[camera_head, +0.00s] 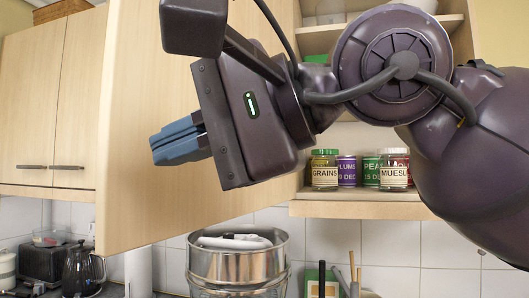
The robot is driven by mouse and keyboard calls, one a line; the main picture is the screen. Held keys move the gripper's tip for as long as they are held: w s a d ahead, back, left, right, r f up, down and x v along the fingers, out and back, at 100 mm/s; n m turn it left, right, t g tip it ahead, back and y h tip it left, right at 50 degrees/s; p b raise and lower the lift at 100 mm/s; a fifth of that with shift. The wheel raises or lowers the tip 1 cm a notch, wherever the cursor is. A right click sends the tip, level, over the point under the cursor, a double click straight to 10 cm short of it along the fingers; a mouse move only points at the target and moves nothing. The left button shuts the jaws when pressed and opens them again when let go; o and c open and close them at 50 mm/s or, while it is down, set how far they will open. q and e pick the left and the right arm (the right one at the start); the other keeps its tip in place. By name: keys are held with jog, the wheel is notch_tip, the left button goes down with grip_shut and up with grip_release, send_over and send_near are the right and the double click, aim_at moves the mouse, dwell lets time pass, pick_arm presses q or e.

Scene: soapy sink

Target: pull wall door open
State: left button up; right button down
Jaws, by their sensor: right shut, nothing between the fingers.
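The wall door (140,110) is a light wood cabinet door. It stands swung out from its wall cabinet (350,208), whose shelves show behind my arm. My right gripper (178,142) comes in from the right and is in front of the door's face in the picture. Its blue fingers are together with nothing between them. I cannot tell whether the fingers touch the door. The door's handle is not visible. My left gripper is not in view.
Jars labelled grains (325,172) and muesli (394,170) and several cans stand on the cabinet's lower shelf. Below are a metal pot (237,262) and a black kettle (82,270). Closed wall cupboards (40,120) with bar handles are at the left.

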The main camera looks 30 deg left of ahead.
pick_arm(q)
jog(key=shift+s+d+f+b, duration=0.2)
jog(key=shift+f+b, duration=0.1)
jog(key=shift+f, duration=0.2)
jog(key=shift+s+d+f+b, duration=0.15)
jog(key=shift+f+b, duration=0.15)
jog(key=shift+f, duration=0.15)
pick_arm(e)
jog(key=s+v, duration=0.2)
jog(key=v, duration=0.9)
jog(key=shift+d, duration=0.5)
jog(key=shift+w+f, duration=0.1)
